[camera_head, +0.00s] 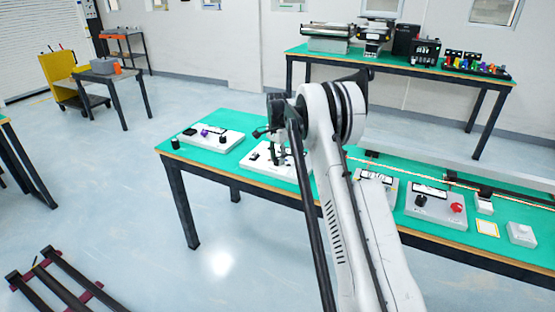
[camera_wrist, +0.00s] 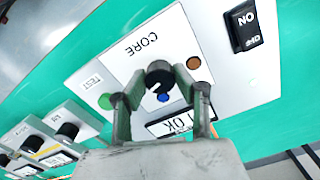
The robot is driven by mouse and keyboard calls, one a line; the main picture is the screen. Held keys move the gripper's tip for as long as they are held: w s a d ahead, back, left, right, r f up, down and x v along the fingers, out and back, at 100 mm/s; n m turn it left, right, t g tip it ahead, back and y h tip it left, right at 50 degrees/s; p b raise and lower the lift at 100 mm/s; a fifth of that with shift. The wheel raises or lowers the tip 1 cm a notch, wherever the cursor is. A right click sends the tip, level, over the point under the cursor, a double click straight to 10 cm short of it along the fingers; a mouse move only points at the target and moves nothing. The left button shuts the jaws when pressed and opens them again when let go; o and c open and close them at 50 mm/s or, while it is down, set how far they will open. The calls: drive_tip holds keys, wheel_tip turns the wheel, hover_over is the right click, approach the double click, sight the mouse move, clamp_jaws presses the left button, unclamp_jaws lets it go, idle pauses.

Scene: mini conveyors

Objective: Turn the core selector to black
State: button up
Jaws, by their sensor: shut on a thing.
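The core selector is a round black knob (camera_wrist: 158,72) on a white panel marked CORE (camera_wrist: 145,45), which appears upside down in the wrist view. Around it are a green dot (camera_wrist: 105,101), a blue dot (camera_wrist: 163,98) and a brown-orange dot (camera_wrist: 193,62). My gripper (camera_wrist: 161,82) is shut on the knob, with one finger on each side. The fingers hide part of the knob's rim, and I cannot tell which mark its pointer faces. In the head view my gripper (camera_head: 274,146) is down at the white panel box (camera_head: 256,160), and the knob is hidden there.
A box with a red knob (camera_head: 440,208) stands to the right.

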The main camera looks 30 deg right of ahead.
sight(277, 159)
idle(0.3)
drive_tip(key=o, duration=1.1)
drive_tip(key=shift+o, duration=0.2)
drive_tip(key=shift+r, duration=0.15)
wheel_tip(277, 159, up, 12)
